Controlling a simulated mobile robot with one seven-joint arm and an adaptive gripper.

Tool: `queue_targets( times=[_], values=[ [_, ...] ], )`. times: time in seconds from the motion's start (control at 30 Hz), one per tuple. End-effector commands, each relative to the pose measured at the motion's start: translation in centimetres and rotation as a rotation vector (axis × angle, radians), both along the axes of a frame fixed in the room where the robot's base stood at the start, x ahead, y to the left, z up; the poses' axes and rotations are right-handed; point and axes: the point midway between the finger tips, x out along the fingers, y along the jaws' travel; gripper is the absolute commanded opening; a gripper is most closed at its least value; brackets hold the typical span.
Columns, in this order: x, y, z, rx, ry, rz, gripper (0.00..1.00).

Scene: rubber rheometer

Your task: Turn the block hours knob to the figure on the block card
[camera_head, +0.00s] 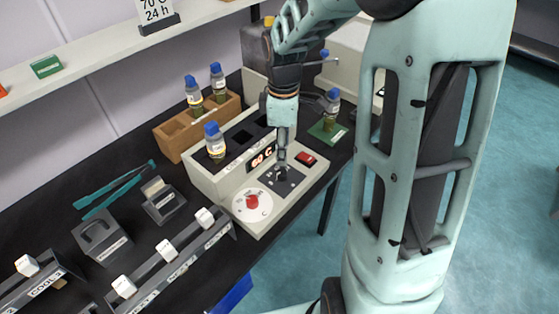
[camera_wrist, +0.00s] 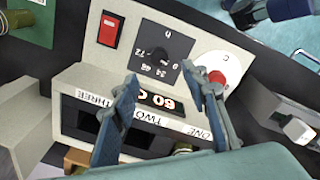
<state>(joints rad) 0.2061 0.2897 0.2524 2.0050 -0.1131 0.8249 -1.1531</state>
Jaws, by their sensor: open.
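The block heater (camera_head: 215,183) is a pale box with a sloped front panel. Its hours knob is a small dark knob on a black dial plate (camera_head: 268,183). In the wrist view the hours knob (camera_wrist: 160,55) sits among white figures, which show upside down; its pointer direction is hard to tell. The block card (camera_head: 157,10) on the shelf reads 70 C, 24 h. My gripper (camera_head: 281,172) is open above the hours dial and partly hides it. In the wrist view its fingers (camera_wrist: 163,80) are spread, with nothing between them, and the knob lies just beyond the tips.
A red knob on a white dial (camera_head: 252,202), a lit display reading 60 C (camera_head: 262,155) and a red switch (camera_head: 305,158) share the panel. A blue-capped bottle (camera_head: 215,142) stands in the block. A wooden rack (camera_head: 183,133) with bottles stands behind. Tongs (camera_head: 113,190) lie left.

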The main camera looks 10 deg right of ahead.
Motion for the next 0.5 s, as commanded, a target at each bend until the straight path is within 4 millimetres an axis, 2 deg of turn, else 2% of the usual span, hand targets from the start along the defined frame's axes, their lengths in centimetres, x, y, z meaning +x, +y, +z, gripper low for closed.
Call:
queue_targets(
  times=[0.3,0.5],
  values=[
    [0.2,-0.1,-6.0,-0.002,0.001,0.001,0.41],
    [0.4,-0.2,-8.7,-0.002,-0.003,0.000,0.41]
  ],
)
